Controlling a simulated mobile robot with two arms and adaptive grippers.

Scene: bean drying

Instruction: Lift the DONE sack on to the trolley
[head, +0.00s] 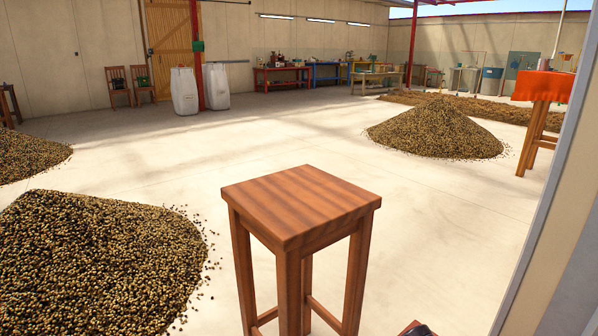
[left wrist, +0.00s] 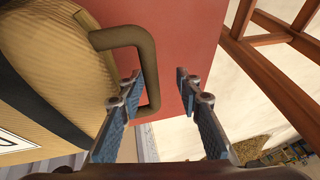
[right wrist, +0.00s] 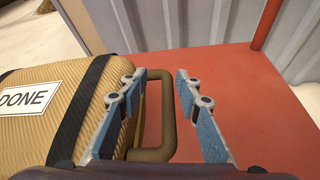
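The DONE sack is tan and ribbed with dark bands and a loop handle at each end. It shows in the left wrist view (left wrist: 50,75) and, with its white DONE label, in the right wrist view (right wrist: 25,120). It appears to lie on a flat red surface (right wrist: 225,75); I cannot tell whether this is the trolley's deck. My left gripper (left wrist: 157,82) is open, with one handle's bar between its fingers. My right gripper (right wrist: 158,82) is open, with the other handle's bar between its fingers. The head view does not show the sack.
A wooden stool (head: 300,205) stands in front in the head view. Bean heaps lie at left (head: 95,255) and back right (head: 435,130). White bulk sacks (head: 185,90) stand by a red post. Corrugated metal (right wrist: 195,22) borders the red surface. Open floor lies beyond the stool.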

